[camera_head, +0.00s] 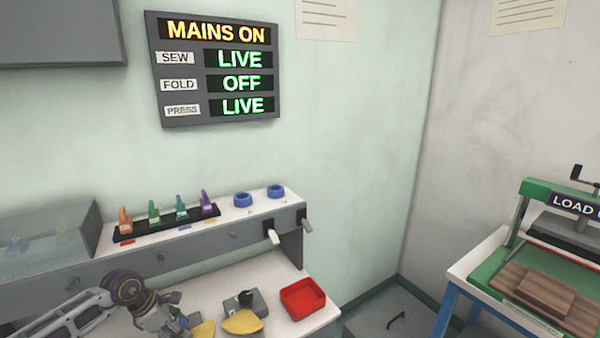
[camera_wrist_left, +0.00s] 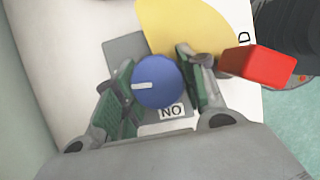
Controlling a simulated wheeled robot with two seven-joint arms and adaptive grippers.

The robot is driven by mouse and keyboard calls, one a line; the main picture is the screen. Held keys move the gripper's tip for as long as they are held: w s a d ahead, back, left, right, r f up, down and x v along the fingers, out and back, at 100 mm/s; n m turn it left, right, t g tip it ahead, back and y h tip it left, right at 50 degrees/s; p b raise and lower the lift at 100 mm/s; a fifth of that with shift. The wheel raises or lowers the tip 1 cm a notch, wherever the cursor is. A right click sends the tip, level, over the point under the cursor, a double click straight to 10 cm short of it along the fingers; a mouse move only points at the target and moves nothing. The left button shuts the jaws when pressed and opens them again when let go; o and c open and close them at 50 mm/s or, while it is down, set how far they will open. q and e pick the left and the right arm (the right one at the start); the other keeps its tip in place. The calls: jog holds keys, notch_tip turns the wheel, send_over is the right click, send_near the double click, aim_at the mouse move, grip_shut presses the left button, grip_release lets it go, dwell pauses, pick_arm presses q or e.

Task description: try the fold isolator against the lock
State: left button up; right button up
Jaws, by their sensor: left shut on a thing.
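My left gripper (camera_head: 176,320) is at the lower bench in the head view. In the left wrist view its two fingers (camera_wrist_left: 160,88) are shut on a round blue knob (camera_wrist_left: 160,84), the fold isolator by its place. The knob's white pointer mark lies toward the left. The wall board (camera_head: 215,70) shows FOLD OFF, SEW LIVE and PRESS LIVE.
A grey unit with a black knob (camera_head: 246,297) and a yellow piece (camera_head: 242,322) is right of my gripper. A red tray (camera_head: 303,299) is further right. The shelf above holds several coloured tags (camera_head: 181,209) and two blue rings (camera_head: 242,199). A green press (camera_head: 530,235) stands at right.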

pick_arm(q)
jog(key=shift+m+b, duration=0.3)
jog(key=shift+b, duration=0.05)
dwell(0.3)
jog(key=o, duration=1.1)
jog(key=shift+c, duration=0.2)
jog(key=shift+r+p, duration=1.15)
jog(key=shift+r, duration=1.35)
jog(key=shift+d+n+t, duration=0.1)
jog(key=shift+n+t, duration=0.4)
jog(key=shift+n, duration=1.2)
jog(key=shift+r+y, duration=0.1)
jog(key=shift+y, duration=0.2)
notch_tip(320, 180, up, 9)
jog(key=p, duration=0.8)
jog(key=shift+p, duration=0.3)
